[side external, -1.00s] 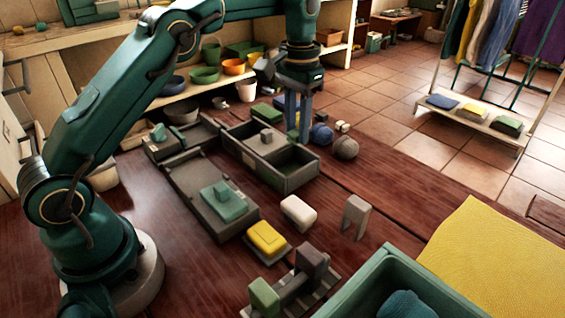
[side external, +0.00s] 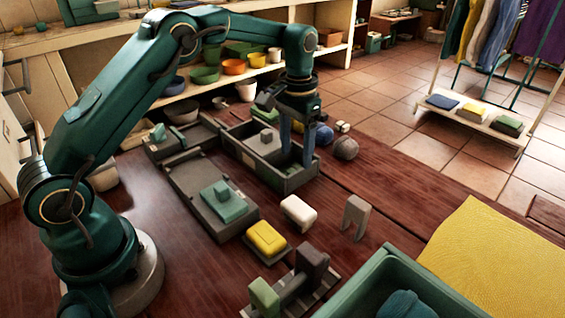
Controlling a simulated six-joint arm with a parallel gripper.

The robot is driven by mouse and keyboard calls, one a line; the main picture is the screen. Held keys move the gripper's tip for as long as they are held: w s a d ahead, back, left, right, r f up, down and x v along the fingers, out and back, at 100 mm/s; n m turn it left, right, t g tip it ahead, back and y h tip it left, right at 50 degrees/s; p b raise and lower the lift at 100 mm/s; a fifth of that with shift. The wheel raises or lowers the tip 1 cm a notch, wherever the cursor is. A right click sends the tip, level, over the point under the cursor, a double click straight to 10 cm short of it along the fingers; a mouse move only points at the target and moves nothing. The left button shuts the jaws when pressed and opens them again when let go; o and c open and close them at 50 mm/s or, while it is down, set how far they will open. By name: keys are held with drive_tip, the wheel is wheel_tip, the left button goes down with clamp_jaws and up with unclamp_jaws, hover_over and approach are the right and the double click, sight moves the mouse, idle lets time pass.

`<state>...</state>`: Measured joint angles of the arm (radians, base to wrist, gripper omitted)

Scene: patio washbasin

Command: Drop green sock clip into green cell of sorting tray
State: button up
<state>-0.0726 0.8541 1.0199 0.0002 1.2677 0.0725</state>
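The grey sorting tray (side external: 285,186) stands on the brown table with walled compartments. My gripper (side external: 297,162) points down over its right end, with the two blue fingers apart and the tips low at the compartment. I see nothing between the fingers. A green upright block (side external: 263,297) stands on the slatted rack at the bottom; I cannot tell whether it is the sock clip. Another green block (side external: 265,101) shows behind the tray, partly hidden. Which cell is green is not clear, and the cell floor is mostly hidden by the tray walls and fingers.
A yellow block (side external: 266,238), a white block (side external: 298,212), a grey arch-shaped piece (side external: 355,215) and a brown piece (side external: 312,262) stand in front. Yarn balls (side external: 345,148) lie right of the tray.

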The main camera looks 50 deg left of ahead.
drive_tip(key=shift+r, duration=2.6)
drive_tip(key=shift+r, duration=0.1)
drive_tip(key=s+d+r+t, duration=0.2)
drive_tip(key=s+r+t, duration=0.2)
drive_tip(key=s+r, duration=0.75)
drive_tip(key=s+f+t, duration=0.1)
drive_tip(key=s+f, duration=0.6)
drive_tip(key=s, duration=0.3)
drive_tip(key=shift+s+d+t, duration=0.3)
drive_tip(key=shift+s+d, duration=0.05)
